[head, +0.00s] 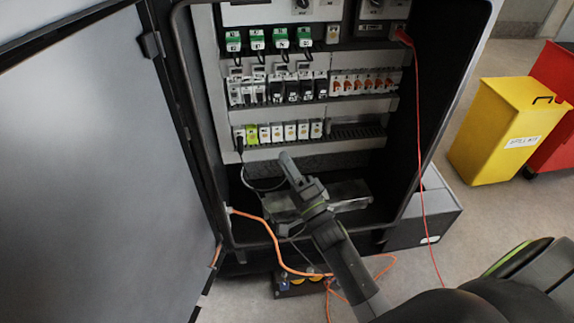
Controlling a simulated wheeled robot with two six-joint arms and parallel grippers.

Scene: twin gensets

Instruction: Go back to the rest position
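My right arm comes in from the lower right. My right gripper (291,169) is in front of the lower part of an open cabinet (315,163), below the lowest row of modules. It is seen from the side and its fingers overlap, so its opening is unclear. I see nothing held in it. My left gripper is not in the head view.
The grey cabinet door (85,160) stands open at the left. A red cable (419,130) hangs down the right side. An orange cable (273,243) runs out at the bottom. A yellow bin (500,130) and a red bin (557,80) stand at the right, with bare floor before them.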

